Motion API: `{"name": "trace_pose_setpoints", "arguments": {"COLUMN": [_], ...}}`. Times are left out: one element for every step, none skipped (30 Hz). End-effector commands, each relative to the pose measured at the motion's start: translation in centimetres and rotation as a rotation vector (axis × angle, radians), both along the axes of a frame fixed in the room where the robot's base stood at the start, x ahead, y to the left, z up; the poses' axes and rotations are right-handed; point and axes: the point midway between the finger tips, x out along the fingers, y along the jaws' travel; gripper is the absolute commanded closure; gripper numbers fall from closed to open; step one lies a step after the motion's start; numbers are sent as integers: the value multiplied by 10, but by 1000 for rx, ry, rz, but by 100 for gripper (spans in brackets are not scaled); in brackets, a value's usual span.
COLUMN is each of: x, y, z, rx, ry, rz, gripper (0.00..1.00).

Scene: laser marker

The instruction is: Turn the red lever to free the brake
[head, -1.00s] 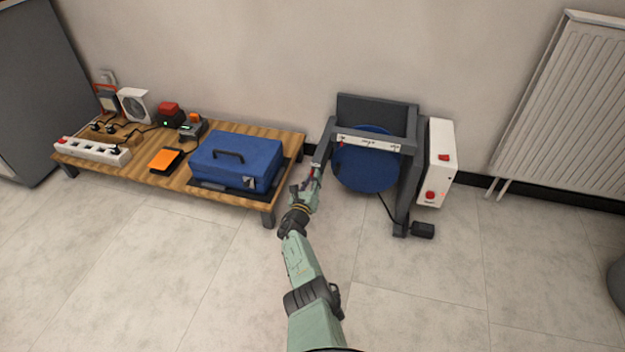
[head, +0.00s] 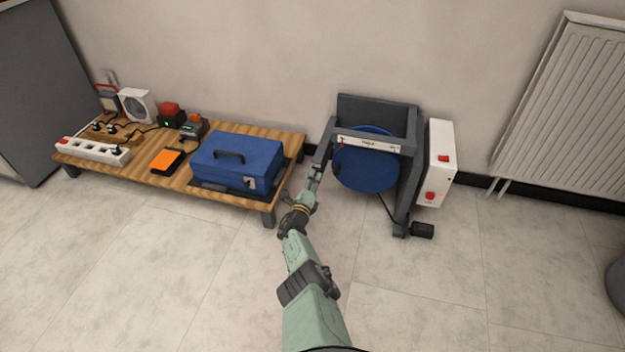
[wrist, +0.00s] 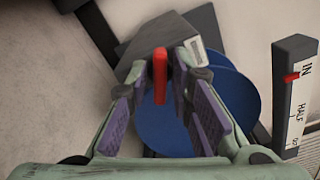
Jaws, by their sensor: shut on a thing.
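The red lever (wrist: 159,77) stands between my fingertips in the wrist view, beside the grey frame of the machine. My gripper (wrist: 161,69) is shut on it, with the purple-padded fingers on either side. In the head view my gripper (head: 316,172) is at the left side of the grey frame (head: 378,108), and the lever is mostly hidden there. A blue disc (head: 365,172) sits inside the frame. A white scale strip (wrist: 298,110) reads IN and HALF, with a red pointer near IN; its lowest word is cut off.
A white control box (head: 435,165) with red buttons is on the machine's right side. A low wooden table (head: 225,199) with a blue case (head: 238,160) stands close to the left of my gripper. A black pedal-like block (head: 423,230) lies on the floor. The front floor is clear.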

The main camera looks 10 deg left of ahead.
Motion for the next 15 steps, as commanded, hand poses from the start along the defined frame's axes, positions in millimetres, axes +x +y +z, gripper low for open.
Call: {"name": "trace_pose_setpoints", "arguments": {"x": [0, 0, 0, 0, 0, 0, 0, 0, 0, 0, 0, 0, 0, 0, 0], "y": [0, 0, 0, 0, 0, 0, 0, 0, 0, 0, 0, 0, 0, 0, 0], "z": [0, 0, -1, -1, -1, -1, -1, -1, -1, -1, -1, -1, -1, -1, -2], "rx": [-45, -73, -108, -132, -156, -189, -211, -233, -260, -279, -298, -321, -338, -352, -371], "ry": [3, 6, 9, 11, 13, 16, 17, 18, 20, 22, 24, 25, 26, 28, 29], "rz": [1, 0, 0, 0, 0, -1, -1, 0, 0, -1, -1, -1, 0, 0, 0], "gripper": [100, 100, 100, 100, 100, 100, 100, 100, 100, 100, 100, 100, 100, 100, 100]}}
